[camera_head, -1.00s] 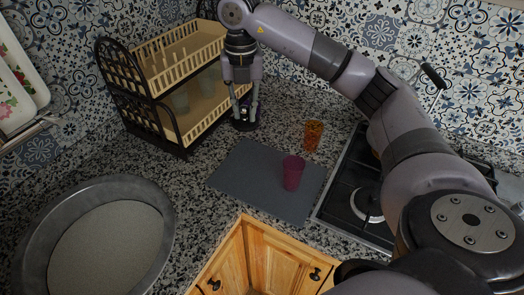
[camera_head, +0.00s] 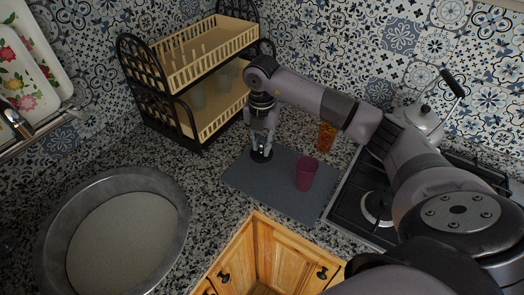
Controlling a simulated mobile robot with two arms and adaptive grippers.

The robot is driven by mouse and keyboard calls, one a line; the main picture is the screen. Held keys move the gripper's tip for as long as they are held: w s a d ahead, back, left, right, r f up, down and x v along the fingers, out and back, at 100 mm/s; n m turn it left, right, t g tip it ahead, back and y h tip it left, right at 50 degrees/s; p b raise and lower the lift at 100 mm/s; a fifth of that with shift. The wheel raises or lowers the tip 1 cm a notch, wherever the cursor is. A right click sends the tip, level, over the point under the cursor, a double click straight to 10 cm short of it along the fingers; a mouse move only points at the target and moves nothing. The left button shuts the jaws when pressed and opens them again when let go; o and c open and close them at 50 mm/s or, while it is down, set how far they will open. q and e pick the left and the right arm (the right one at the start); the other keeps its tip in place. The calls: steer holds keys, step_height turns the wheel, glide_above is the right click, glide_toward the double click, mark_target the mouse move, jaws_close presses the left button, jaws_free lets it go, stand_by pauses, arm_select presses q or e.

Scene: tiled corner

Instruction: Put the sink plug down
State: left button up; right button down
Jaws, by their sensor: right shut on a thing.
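The sink plug (camera_head: 261,156) is a small dark round disc at the fingertips of my right gripper (camera_head: 263,145). The gripper points down and is shut on the plug's upper part, which the fingers mostly hide. The plug is over the far left part of the grey mat (camera_head: 262,186). I cannot tell whether it touches the mat or hangs just above it. My left gripper is not in view.
A purple cup (camera_head: 306,174) stands on the mat, right of the plug. An orange patterned cup (camera_head: 326,137) stands behind it. A two-tier rack (camera_head: 189,122) is at the back left, a round metal basin (camera_head: 180,228) at the left, and a gas stove (camera_head: 350,216) at the right.

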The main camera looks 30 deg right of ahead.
mark_target(262, 151)
step_height(262, 151, down, 4)
steer(key=shift+f+p, duration=0.1)
steer(key=shift+p, duration=0.45)
steer(key=shift+f, duration=0.15)
steer(key=shift+f, duration=0.25)
steer(key=c, duration=1.5)
jaws_free()
steer(key=shift+r, duration=0.1)
steer(key=shift+o, duration=0.2)
